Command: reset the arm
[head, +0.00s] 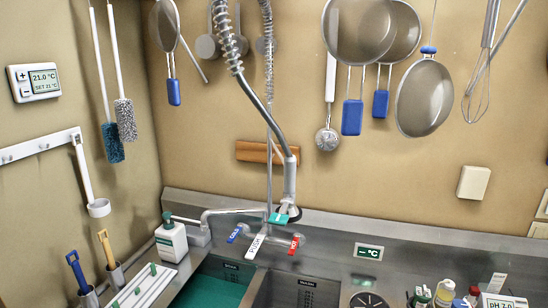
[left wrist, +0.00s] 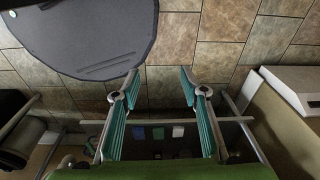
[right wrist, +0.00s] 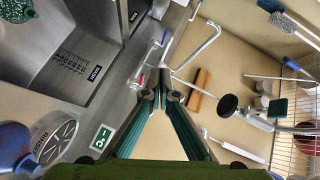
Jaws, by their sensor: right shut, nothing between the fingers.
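My left gripper (left wrist: 160,80) shows in the left wrist view. Its two teal-padded fingers stand wide apart with nothing between them, above a brown tiled floor. My right gripper (right wrist: 160,92) shows in the right wrist view. Its fingertips meet and hold nothing. Behind them in the picture are the faucet and the wall; I cannot tell the distance. Neither gripper can be made out clearly in the head view.
A steel counter (head: 430,262) holds a sink (head: 300,290), a soap bottle (head: 171,238) and small bottles (head: 445,292). A spray hose (head: 258,98) hangs over the sink. Strainers (head: 425,96) and a whisk (head: 481,84) hang on the wall. A dark rounded mat (left wrist: 90,35) lies on the floor.

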